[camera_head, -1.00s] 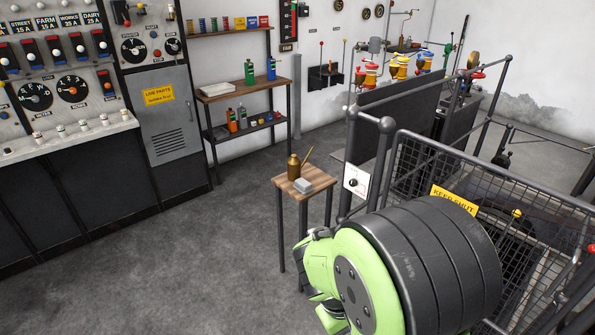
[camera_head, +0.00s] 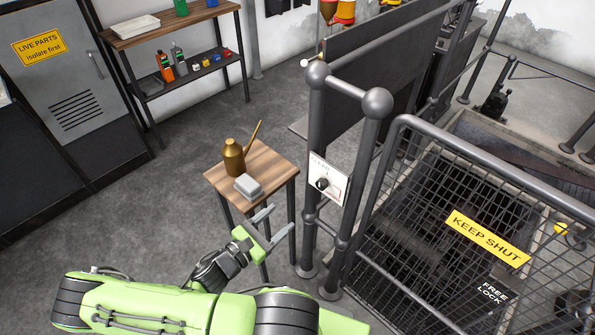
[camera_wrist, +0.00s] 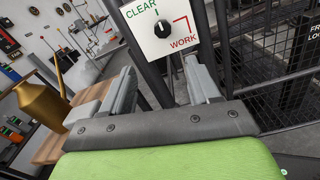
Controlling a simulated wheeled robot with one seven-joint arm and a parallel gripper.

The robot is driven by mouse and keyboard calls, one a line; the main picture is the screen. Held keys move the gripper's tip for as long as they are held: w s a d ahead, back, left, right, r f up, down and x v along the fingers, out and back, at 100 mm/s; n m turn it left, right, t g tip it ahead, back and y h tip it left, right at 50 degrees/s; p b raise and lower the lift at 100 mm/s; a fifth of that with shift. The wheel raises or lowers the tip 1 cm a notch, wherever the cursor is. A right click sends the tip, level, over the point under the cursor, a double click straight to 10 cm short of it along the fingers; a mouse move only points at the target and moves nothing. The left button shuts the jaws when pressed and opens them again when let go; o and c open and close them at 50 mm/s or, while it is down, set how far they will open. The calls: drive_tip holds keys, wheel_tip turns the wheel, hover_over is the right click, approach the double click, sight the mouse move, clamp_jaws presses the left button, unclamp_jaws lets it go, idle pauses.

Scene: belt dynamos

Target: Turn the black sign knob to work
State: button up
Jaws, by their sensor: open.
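The black knob (camera_head: 322,184) sits on a white sign plate (camera_head: 338,188) fixed to the grey railing posts. In the wrist view the knob (camera_wrist: 163,28) is near the top, with green CLEAR above it and red WORK at its lower right. A red angled line runs beside WORK. The knob seems to stand upright towards CLEAR; its exact pointing is too small to be sure of. My gripper (camera_head: 280,218) is open and empty, below and left of the plate in the head view. In the wrist view its fingers (camera_wrist: 160,80) spread below the knob, not touching it.
A small wooden table (camera_head: 270,163) with a brass oil can (camera_head: 234,160) and a grey box (camera_head: 248,187) stands close left of my gripper. A mesh gate (camera_head: 430,215) with a yellow KEEP SHUT sign (camera_head: 487,237) is to the right. Floor is free at left.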

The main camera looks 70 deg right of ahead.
sight(318, 186)
drive_tip(key=x, duration=0.5)
drive_tip(key=b+x, duration=0.1)
drive_tip(key=x, duration=0.4)
drive_tip(key=b+x, duration=0.1)
drive_tip(key=x, duration=0.4)
drive_tip(key=shift+s, duration=0.45)
drive_tip(key=c, duration=1)
drive_tip(key=shift+c, duration=0.2)
drive_tip(key=shift+m, duration=0.4)
drive_tip(key=m, duration=0.3)
drive_tip(key=shift+w+r+m+p, duration=0.1)
drive_tip(key=shift+m+p, duration=0.2)
drive_tip(key=shift+p, duration=0.05)
drive_tip(key=m, duration=0.4)
drive_tip(key=shift+m, duration=0.3)
drive_tip(key=m, duration=0.4)
drive_tip(key=shift+m, duration=0.3)
drive_tip(key=shift+r+m+b, duration=0.1)
drive_tip(key=shift+m+b, duration=0.55)
drive_tip(key=shift+m, duration=1.55)
